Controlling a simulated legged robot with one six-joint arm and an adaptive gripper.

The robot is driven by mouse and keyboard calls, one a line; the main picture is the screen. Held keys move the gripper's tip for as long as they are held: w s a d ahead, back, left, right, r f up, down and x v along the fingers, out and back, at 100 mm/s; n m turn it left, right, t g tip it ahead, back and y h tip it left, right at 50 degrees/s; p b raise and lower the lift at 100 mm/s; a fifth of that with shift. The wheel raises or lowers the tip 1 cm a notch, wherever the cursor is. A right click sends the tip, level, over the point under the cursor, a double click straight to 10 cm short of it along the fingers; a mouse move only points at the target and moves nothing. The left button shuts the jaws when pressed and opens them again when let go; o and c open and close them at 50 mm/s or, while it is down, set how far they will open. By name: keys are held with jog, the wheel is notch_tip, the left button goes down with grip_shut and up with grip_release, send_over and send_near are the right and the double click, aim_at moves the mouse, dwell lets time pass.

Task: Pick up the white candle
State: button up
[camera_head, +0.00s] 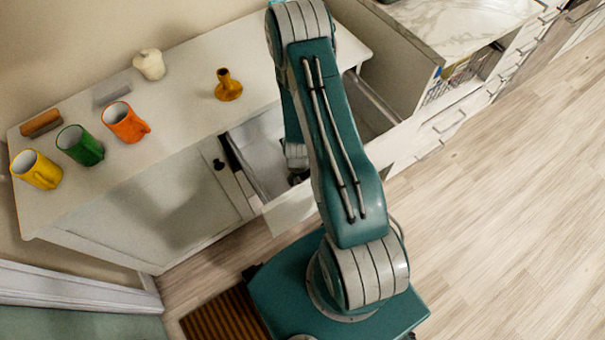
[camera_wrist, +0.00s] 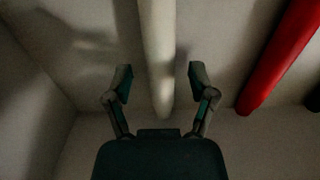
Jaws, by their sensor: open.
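The white candle (camera_wrist: 158,55) is a long pale stick in the wrist view, running from the top edge down to between my fingers. My gripper (camera_wrist: 160,75) is open, with one finger on each side of the candle and a visible gap on both sides. Whether the candle sits at finger depth cannot be told. In the head view my arm reaches down into an open drawer (camera_head: 262,150); the gripper is mostly hidden there and the candle does not show.
A red candle-like stick (camera_wrist: 280,55) lies right of the white one, with a dark object (camera_wrist: 314,101) at the right edge. Drawer walls are close. On the counter (camera_head: 185,105) stand yellow (camera_head: 36,169), green (camera_head: 80,146) and orange (camera_head: 124,122) mugs, a brown candlestick-like holder (camera_head: 228,87) and a white vase-like object (camera_head: 149,64).

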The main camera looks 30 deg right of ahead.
grip_shut()
jog(key=shift+r, duration=0.15)
dwell(0.4)
